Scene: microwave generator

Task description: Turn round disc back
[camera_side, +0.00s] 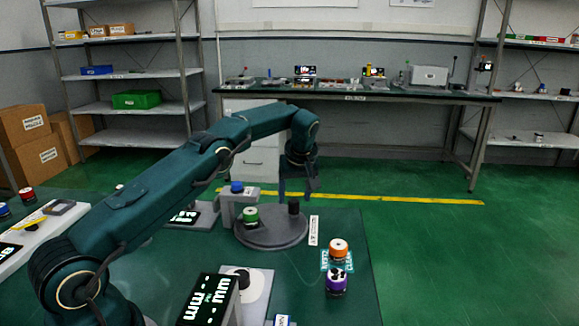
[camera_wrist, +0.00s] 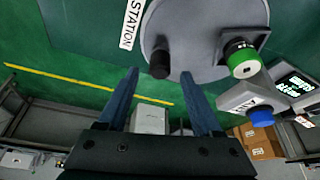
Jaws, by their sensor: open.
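The round grey disc (camera_side: 268,236) lies flat on the green table; part of it also shows in the wrist view (camera_wrist: 200,25). A short black upright knob (camera_side: 293,206) stands near its right edge. In the wrist view the knob (camera_wrist: 160,62) appears just beyond and between the fingertips. A green-topped piece (camera_side: 250,214) sits in a dark holder on the disc's left part. My gripper (camera_side: 296,196) is open and empty, pointing down over the knob; its two blue fingers (camera_wrist: 160,74) are spread. I cannot tell whether the fingertips are level with the knob's top.
A grey stand with a blue button (camera_side: 237,187) rises close behind the disc's left side. A white station label (camera_side: 314,230) lies right of the disc. Orange (camera_side: 338,248) and purple (camera_side: 336,281) pieces stand at front right. A dark display box (camera_side: 208,299) is in front.

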